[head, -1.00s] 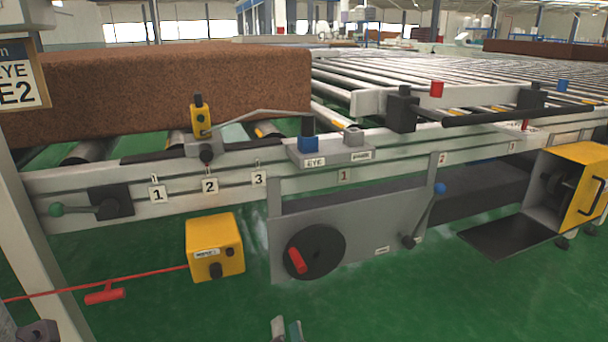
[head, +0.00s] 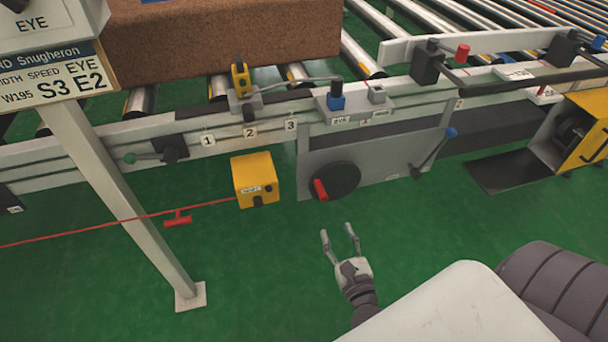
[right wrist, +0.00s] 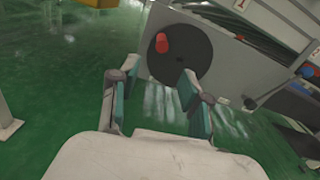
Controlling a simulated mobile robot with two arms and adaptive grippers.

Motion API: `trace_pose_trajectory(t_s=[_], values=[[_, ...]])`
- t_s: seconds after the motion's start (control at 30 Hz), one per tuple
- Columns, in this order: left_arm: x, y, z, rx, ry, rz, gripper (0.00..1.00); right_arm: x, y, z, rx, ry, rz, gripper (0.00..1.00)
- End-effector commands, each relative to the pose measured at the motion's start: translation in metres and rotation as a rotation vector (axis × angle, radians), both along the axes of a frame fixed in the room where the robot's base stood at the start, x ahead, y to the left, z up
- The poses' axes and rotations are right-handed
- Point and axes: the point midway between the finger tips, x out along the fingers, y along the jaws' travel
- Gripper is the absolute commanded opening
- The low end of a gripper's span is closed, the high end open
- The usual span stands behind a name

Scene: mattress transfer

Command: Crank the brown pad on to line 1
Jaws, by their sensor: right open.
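The brown pad (head: 220,42) lies on the rollers at the upper left in the head view; its left end is hidden by the sign. The black crank disc (head: 340,180) with a red handle (head: 320,190) is on the grey panel below the rail. The disc also shows in the right wrist view (right wrist: 185,58), ahead of the fingers, with its red handle (right wrist: 162,43). My right gripper (head: 340,232) is open and empty, below the disc and apart from it. My left gripper is not in view. Number plates 1 (head: 207,140), 2 (head: 250,132) and 3 (head: 290,124) sit along the rail.
A yellow box (head: 255,180) with a red cord stands left of the panel. A white post (head: 125,205) carries a sign (head: 55,80). The green floor before the panel is clear.

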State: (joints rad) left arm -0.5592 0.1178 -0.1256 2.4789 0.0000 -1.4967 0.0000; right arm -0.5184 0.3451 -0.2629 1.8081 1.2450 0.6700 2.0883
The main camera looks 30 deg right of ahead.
Motion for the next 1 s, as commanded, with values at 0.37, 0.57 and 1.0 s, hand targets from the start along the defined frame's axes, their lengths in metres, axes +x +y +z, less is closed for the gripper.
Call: trace_pose_trajectory(t_s=[0.37, 0.57, 1.0], values=[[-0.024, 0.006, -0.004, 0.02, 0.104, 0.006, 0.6, 0.028, -0.014, 0.004, -0.028, 0.006, -0.003, 0.47], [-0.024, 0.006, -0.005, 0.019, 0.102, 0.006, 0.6, 0.071, -0.024, 0.005, -0.028, 0.005, -0.004, 0.47], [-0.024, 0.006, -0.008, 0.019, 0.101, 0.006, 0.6, 0.129, -0.038, 0.004, -0.027, 0.008, -0.002, 0.47]])
